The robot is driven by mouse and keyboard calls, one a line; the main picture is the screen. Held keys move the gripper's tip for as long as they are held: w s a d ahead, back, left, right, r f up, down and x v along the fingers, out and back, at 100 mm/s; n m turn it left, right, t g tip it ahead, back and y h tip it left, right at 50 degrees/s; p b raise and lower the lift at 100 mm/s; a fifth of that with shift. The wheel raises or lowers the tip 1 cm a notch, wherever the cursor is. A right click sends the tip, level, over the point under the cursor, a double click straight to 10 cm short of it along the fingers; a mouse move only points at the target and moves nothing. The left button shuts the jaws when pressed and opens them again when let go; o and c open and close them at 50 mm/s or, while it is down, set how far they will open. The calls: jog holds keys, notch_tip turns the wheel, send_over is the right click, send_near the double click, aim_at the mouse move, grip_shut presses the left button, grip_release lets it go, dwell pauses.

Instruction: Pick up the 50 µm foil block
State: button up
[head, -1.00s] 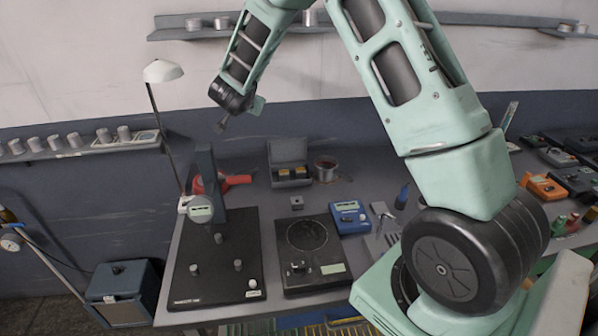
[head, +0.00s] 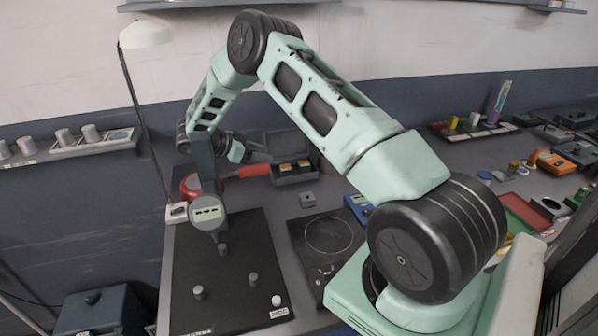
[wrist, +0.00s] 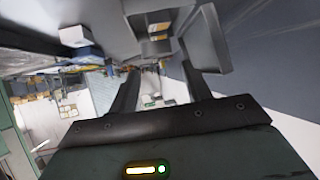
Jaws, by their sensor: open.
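An open grey case (head: 275,175) at the back of the table holds small gold-brown blocks (head: 293,166). The blocks also show at the top of the wrist view (wrist: 158,27). I cannot read any 50 µm label, so I cannot tell which block is the named one. A separate small grey block (head: 307,200) lies on the table in front of the case.
A dial gauge (head: 207,213) on an upright stands on a black base plate (head: 235,290) with several pegs. A black plate with a ring (head: 328,235) is to its right. A red-handled tool (head: 250,171) lies behind the stand. A lamp (head: 145,35) rises at left.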

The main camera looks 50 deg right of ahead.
jog(key=b, duration=0.4)
send_near(302, 164)
jog(key=x, duration=0.4)
jog(key=shift+d+r, duration=0.2)
jog(key=shift+r, duration=0.05)
jog(key=b+x, duration=0.4)
jog(key=x, duration=0.1)
jog(key=shift+a+f, duration=0.1)
jog(key=shift+f, duration=0.2)
jog(key=shift+r, duration=0.1)
jog(key=c, duration=0.9)
